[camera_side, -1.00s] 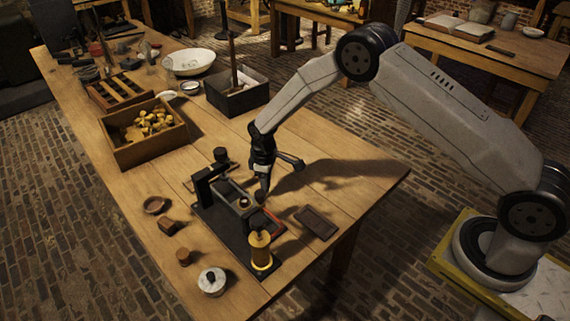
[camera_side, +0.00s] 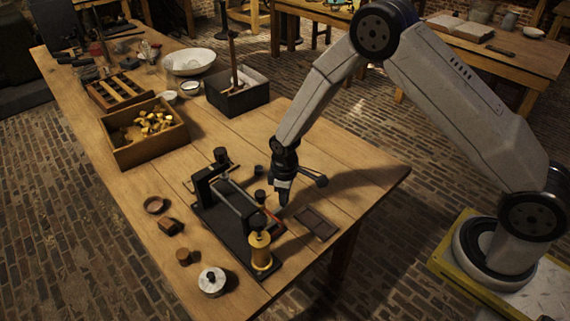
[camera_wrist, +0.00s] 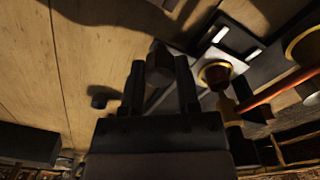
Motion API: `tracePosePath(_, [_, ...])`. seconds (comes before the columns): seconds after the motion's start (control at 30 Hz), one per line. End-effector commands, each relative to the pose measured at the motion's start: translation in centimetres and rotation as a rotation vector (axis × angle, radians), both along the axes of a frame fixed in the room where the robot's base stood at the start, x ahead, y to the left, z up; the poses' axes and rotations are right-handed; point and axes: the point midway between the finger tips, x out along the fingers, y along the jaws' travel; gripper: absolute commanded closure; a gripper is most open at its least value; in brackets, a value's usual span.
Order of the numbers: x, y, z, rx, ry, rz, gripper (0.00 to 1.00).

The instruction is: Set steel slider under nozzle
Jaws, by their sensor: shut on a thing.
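My gripper (camera_side: 283,199) is above the table, just right of a black fixture. In the wrist view, its fingers (camera_wrist: 160,84) are closed around a dark, blocky piece (camera_wrist: 159,63). It appears to be the steel slider, though most of it is hidden. The fixture's black base (camera_side: 222,236) carries an upright bracket, grey rails (camera_side: 238,198) and a yellow brass cylinder (camera_side: 261,252) at its near end. A red rod (camera_wrist: 275,92) and a yellow-rimmed round part (camera_wrist: 216,73) lie beside the gripper in the wrist view. I cannot make out which part is the nozzle.
A flat dark tray (camera_side: 316,223) lies right of the fixture. A small dark cylinder (camera_side: 259,171) stands behind it. A wooden box (camera_side: 147,148) of yellow parts is farther back.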

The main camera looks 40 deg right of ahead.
Motion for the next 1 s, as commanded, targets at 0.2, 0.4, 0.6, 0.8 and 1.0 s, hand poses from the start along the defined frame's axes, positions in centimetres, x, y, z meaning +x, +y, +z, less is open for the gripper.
tracePosePath(0.2, [-0.6,0.0,-0.1,-0.002,0.021,0.000,0.47])
tracePosePath(0.4, [-0.5,0.0,-0.1,-0.001,0.016,0.000,0.24])
tracePosePath(0.6, [-0.4,0.0,0.0,-0.001,0.012,0.000,0.24])
tracePosePath(0.8, [-0.3,0.0,0.6,-0.001,0.011,0.000,0.24])
tracePosePath(1.0, [-0.3,0.0,2.3,0.000,0.009,0.000,0.24])
